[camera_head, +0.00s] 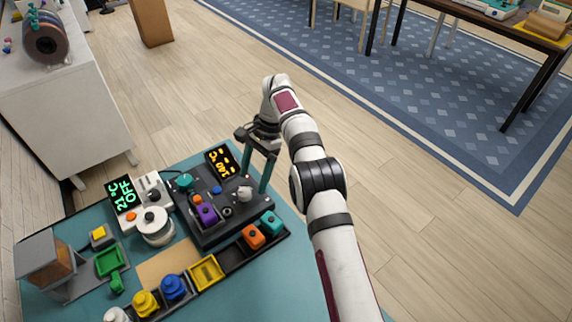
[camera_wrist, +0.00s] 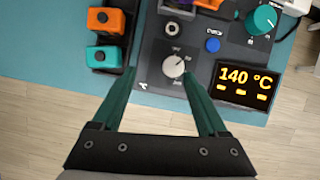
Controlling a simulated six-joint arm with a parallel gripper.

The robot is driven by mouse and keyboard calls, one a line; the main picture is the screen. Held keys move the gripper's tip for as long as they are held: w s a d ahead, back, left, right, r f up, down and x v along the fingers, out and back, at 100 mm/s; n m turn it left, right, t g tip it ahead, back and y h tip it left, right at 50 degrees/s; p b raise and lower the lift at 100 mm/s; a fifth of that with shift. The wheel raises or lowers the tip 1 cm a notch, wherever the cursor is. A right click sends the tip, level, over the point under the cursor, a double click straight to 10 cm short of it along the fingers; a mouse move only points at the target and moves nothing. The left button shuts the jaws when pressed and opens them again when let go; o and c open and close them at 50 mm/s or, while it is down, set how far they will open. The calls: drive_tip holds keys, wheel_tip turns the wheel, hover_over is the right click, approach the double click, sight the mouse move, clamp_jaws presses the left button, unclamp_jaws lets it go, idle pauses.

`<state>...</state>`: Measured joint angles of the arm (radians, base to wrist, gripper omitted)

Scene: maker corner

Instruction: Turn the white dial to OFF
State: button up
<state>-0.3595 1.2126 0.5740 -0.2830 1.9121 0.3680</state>
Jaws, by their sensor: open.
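The white dial (camera_head: 245,194) is a small round knob on the dark control panel (camera_head: 200,228). It also shows in the wrist view (camera_wrist: 174,66), with small printed marks around it too fine to read for sure. Its exact pointing direction is unclear. The panel's display (camera_wrist: 245,82) reads 140 °C in orange. My gripper (camera_head: 254,181) is open, with its two green fingers pointing down at the panel. In the wrist view the fingertips (camera_wrist: 160,74) lie on either side of the dial, the right one closer to it. Contact cannot be told.
The panel also carries a teal knob (camera_wrist: 261,19), a blue button (camera_wrist: 212,45) and a purple block (camera_head: 206,213). A bin row holds orange (camera_head: 253,236) and teal (camera_head: 271,222) pieces. A white unit's green display (camera_head: 123,194) reads 21 °C OFF. Floor lies beyond the table.

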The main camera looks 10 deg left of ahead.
drive_tip(key=d+r, duration=0.5)
drive_tip(key=d, duration=0.4)
drive_tip(key=n+t+h, duration=0.2)
drive_tip(key=n+t, duration=0.1)
drive_tip(key=t, duration=0.1)
approach(244, 192)
drive_tip(key=f, duration=0.8)
drive_tip(key=shift+w+a+f, duration=0.2)
drive_tip(key=shift+a+f, duration=0.1)
drive_tip(key=shift+f, duration=0.05)
clamp_jaws()
